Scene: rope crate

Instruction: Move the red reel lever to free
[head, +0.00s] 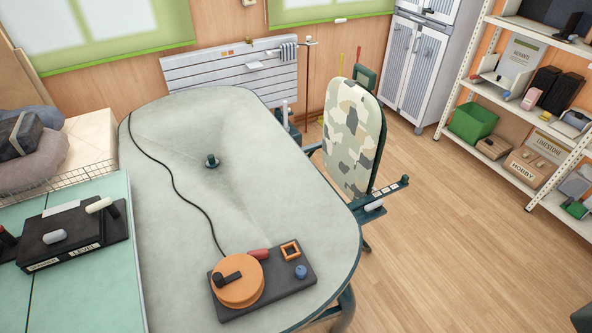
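An orange reel (243,291) with a black crank handle sits on a dark base plate (272,305) near the front of the pale grey-green table. The red lever (259,254) lies at the reel's upper right edge, pointing right. I cannot read any lever position marking. Neither of my grippers is in view.
A small dark peg (212,161) stands mid-table. The table top (290,180) is otherwise largely clear. A black box with a white handle (98,204) rests on the teal surface at left. Shelves with boxes are at far right.

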